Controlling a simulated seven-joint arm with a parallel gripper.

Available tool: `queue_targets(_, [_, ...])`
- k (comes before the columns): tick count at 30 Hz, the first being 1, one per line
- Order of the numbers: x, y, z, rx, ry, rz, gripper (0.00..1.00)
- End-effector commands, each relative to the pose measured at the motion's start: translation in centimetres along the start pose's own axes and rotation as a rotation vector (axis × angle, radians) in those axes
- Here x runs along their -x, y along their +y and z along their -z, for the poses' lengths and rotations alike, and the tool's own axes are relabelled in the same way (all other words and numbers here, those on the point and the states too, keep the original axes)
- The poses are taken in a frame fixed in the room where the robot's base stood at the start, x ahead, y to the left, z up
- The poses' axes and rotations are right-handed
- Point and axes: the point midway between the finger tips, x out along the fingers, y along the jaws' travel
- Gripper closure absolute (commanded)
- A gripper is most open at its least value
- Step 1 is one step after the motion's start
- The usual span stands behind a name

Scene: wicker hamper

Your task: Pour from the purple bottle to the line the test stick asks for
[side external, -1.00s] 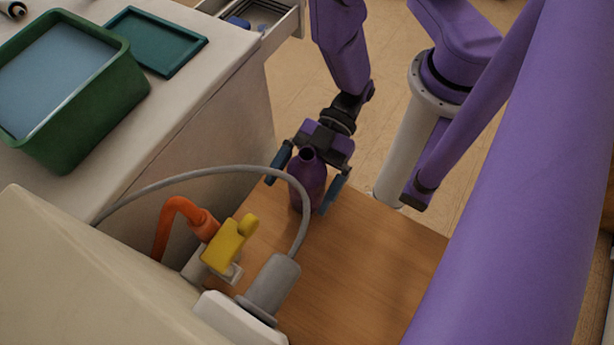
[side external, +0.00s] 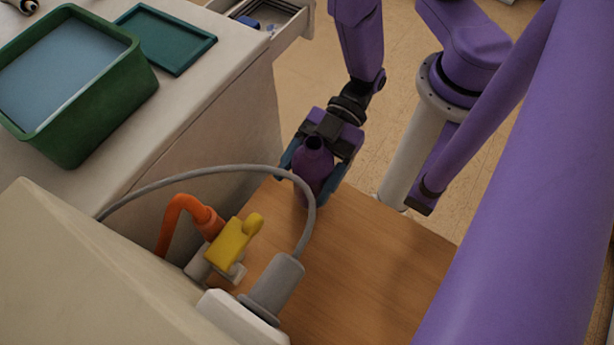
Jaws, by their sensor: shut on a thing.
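The purple bottle (side external: 313,165) stands upright near the far left edge of the brown wooden surface, its dark open mouth facing up. My gripper (side external: 316,170) is shut on the bottle's body, with a blue finger on each side. The bottle's base appears to be on or just above the wood; I cannot tell which. The test stick is not seen in this view.
A green tub (side external: 72,95) of bluish liquid and a teal tray (side external: 166,38) are on the pale counter. A grey hose (side external: 205,172) arches in front of the bottle. A yellow valve handle (side external: 233,240) and an orange pipe (side external: 180,208) stand nearby. A drawer (side external: 270,14) is open. The wood's right part is clear.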

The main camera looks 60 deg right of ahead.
Motion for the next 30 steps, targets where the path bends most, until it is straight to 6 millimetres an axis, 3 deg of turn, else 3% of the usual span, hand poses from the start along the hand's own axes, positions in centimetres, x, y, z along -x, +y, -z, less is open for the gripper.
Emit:
queue_targets(6, [0.9, 0.1, 3.2, 0.000, 0.010, -0.002, 0.71])
queue_targets(14, [1.7, 0.1, 5.6, -0.001, 0.007, -0.001, 0.71])
queue_targets(30, [2.0, 0.0, 6.4, -0.001, 0.003, 0.000, 0.71])
